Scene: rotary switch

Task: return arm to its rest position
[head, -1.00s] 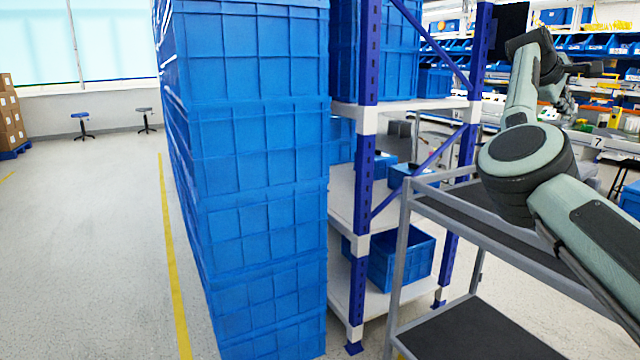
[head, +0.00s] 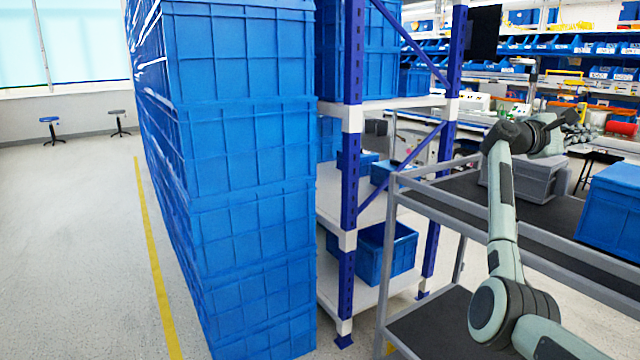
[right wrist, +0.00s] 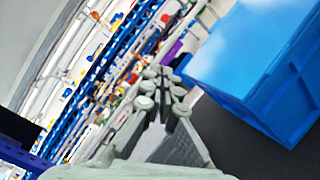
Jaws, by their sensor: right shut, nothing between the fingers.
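My right arm comes up from the lower right in the head view. Its forearm stretches to the right, with my right gripper (head: 578,130) at its end, above and beyond the grey crate on the cart. In the right wrist view the fingers of the right gripper (right wrist: 166,86) are together and empty. My left arm and left gripper are not in view. No rotary switch can be made out.
A grey cart (head: 440,222) holds a grey crate (head: 540,185) and a blue crate (head: 612,212), which also shows in the right wrist view (right wrist: 262,75). A tall stack of blue crates (head: 245,150) and a shelf rack (head: 352,120) stand left.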

